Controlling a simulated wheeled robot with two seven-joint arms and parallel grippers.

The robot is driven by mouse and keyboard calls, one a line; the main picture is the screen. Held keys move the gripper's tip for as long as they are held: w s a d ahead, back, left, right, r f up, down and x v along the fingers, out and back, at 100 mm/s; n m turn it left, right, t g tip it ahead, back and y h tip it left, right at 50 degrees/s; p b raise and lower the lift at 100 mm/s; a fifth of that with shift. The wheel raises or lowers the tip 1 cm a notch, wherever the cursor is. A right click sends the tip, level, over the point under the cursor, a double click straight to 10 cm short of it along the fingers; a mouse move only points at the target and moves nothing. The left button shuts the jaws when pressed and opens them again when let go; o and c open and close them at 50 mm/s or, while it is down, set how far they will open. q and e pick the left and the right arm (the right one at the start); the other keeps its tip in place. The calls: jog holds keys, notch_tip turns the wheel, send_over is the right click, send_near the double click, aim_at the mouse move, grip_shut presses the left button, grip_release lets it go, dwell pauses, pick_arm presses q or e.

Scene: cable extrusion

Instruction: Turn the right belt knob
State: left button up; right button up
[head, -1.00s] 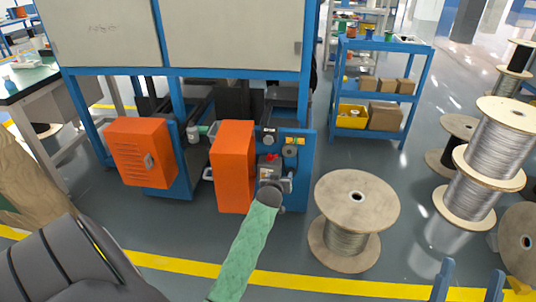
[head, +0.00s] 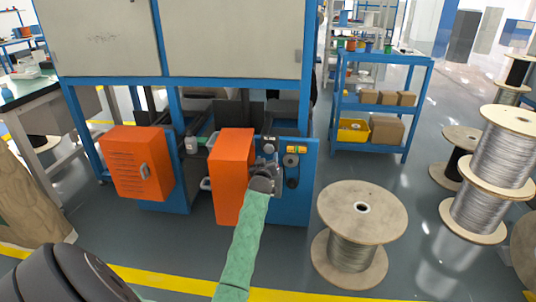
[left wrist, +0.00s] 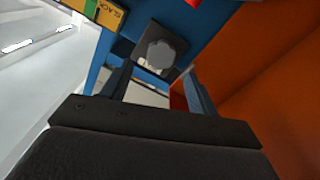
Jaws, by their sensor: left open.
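My left gripper (head: 266,174) is in front of the blue machine panel (head: 308,180), beside the orange box. In the left wrist view my left gripper (left wrist: 158,88) is open, one finger on each side, with nothing held. A round grey knob (left wrist: 162,52) on a dark square plate shows beyond the fingertips, roughly between them and apart from them. A dark round knob (head: 290,160) sits on the panel in the head view, under a yellow and orange label (head: 297,149). I cannot tell whether both views show the same knob. My right gripper is not in view.
The orange box (head: 231,175) stands close to the left of my gripper; its wall (left wrist: 275,95) fills the wrist view's right side. A cable spool (head: 360,212) stands on the floor to the right. A blue shelf cart (head: 386,75) is behind.

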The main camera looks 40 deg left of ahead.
aim_at(269, 150)
pick_arm(q)
jog(key=shift+b+x, duration=0.55)
jog(key=shift+x, duration=2.35)
jog(key=shift+s+a, duration=0.1)
jog(key=c, duration=1)
